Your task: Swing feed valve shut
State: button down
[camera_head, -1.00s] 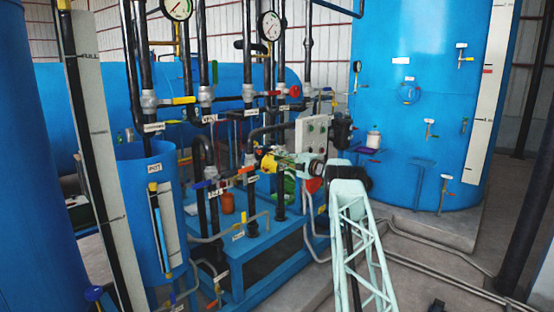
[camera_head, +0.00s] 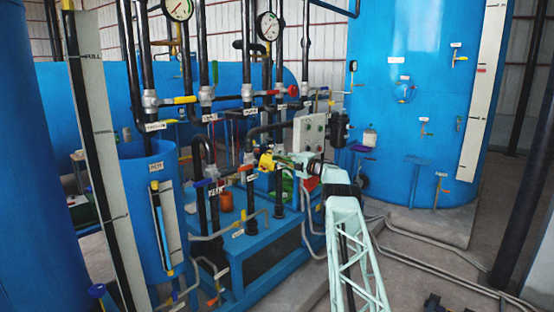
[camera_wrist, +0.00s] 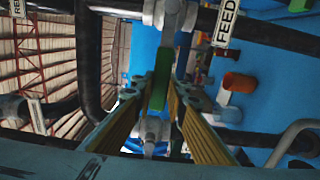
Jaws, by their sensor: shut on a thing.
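The feed valve shows in the wrist view with a white FEED label (camera_wrist: 226,22) beside it on the pipe. Its green lever handle (camera_wrist: 160,80) lies lengthwise between the two yellow fingers of my gripper (camera_wrist: 160,92). The fingers are closed in on the handle from both sides; the exact contact at the tips is hard to make out. In the head view my yellow gripper (camera_head: 265,162) is at the pipework above the blue skid, and the green handle is hidden there.
Black vertical pipes with gauges (camera_head: 268,26) crowd around the gripper. A grey control box (camera_head: 311,130) stands just right of it. An orange container (camera_head: 226,202) sits on the blue skid (camera_head: 265,241).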

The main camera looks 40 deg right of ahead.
jog(key=shift+f, duration=0.1)
jog(key=c, duration=2.6)
grip_release()
jog(key=shift+o, duration=0.2)
jog(key=shift+s, duration=0.25)
jog(key=shift+s+d, duration=0.15)
jog(key=shift+s, duration=1)
jog(key=shift+s+d, duration=0.1)
jog(key=shift+s, duration=1)
jog(key=s, duration=0.7)
jog(key=shift+d, duration=0.25)
